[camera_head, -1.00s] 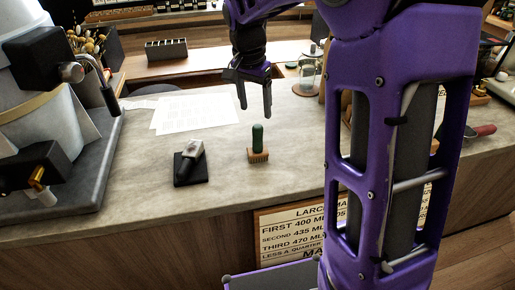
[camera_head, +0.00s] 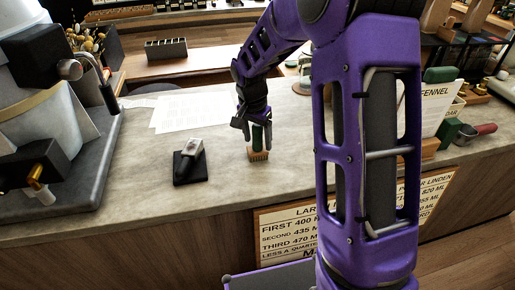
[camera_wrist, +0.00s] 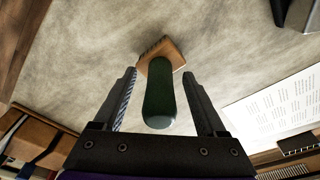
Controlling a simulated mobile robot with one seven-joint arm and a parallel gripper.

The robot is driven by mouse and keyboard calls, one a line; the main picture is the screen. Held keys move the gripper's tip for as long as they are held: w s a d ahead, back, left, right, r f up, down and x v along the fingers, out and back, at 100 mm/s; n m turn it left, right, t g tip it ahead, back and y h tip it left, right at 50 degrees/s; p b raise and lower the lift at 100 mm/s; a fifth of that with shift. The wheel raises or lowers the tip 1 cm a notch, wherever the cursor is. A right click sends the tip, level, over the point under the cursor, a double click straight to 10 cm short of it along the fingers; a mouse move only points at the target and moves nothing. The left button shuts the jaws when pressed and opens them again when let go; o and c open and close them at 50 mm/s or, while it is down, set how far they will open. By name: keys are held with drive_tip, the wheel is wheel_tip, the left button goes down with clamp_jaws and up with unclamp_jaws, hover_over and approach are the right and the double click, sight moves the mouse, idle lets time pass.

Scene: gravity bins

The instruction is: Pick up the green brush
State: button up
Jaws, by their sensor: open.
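The green brush (camera_head: 257,138) stands upright on the counter, its green handle up and its tan bristle block (camera_head: 258,155) down. My gripper (camera_head: 257,140) is open and lowered over it, with the handle between the fingers. In the wrist view, the green handle (camera_wrist: 160,98) lies between the two spread fingers of my gripper (camera_wrist: 162,100), with a visible gap on each side. The tan base (camera_wrist: 160,50) shows beyond the fingertips. In the head view the fingers partly cover the handle.
A black pad with a metal-and-black tool (camera_head: 190,160) lies just left of the brush. Paper sheets (camera_head: 190,110) lie behind. A large machine (camera_head: 50,130) fills the left side. A red-handled scoop (camera_head: 475,133) lies at right. The counter's front edge is close.

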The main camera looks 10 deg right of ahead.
clamp_jaws()
idle(0.3)
idle(1.1)
